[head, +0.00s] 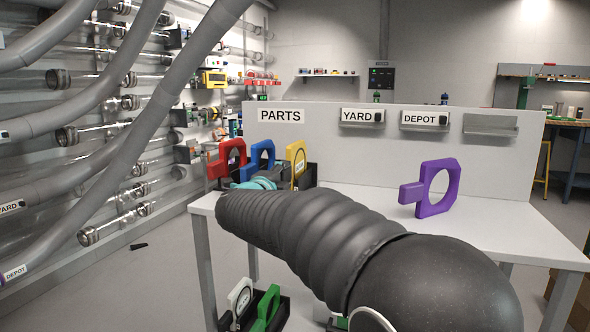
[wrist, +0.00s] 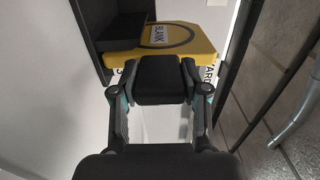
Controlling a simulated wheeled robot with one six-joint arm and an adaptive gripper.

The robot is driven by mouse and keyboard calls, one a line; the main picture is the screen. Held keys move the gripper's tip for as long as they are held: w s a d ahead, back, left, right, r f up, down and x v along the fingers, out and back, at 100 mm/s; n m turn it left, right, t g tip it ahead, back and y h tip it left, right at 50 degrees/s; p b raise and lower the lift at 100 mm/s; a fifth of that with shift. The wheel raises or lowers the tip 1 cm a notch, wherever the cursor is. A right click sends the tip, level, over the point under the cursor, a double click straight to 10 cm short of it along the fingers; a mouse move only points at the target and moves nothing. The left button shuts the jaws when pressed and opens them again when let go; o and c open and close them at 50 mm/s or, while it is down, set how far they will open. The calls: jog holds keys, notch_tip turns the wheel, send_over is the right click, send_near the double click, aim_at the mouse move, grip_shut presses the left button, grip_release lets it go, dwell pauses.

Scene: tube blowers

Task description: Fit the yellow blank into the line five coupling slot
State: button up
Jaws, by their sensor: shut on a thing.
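The yellow blank (head: 292,152) stands in the black rack (head: 312,174) on the parts table, right of the blue piece. In the wrist view the blank (wrist: 200,43), labelled BLANK, lies just beyond my fingers and partly inside a black holder (wrist: 90,30). Several clear tubes with couplings run along the left wall. I cannot tell which coupling slot is line five.
A red piece (head: 227,158) and a blue piece (head: 259,157) stand close left of the blank. A purple piece (head: 412,193) stands on the table's right. Grey hoses (head: 95,165) hang at the left. White and green pieces sit in a lower tray. Floor left of the table is mostly clear.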

jog(key=shift+r+p, duration=0.3)
jog(key=shift+r, duration=0.2)
jog(key=shift+b+v, duration=0.3)
jog(key=shift+v, duration=1.25)
jog(key=b+v, duration=0.1)
jog(key=v, duration=0.7)
dwell(0.9)
jog(key=shift+s, duration=0.1)
jog(key=shift+b+v, duration=0.4)
jog(key=shift+v, duration=2.45)
jog(key=shift+d, duration=0.1)
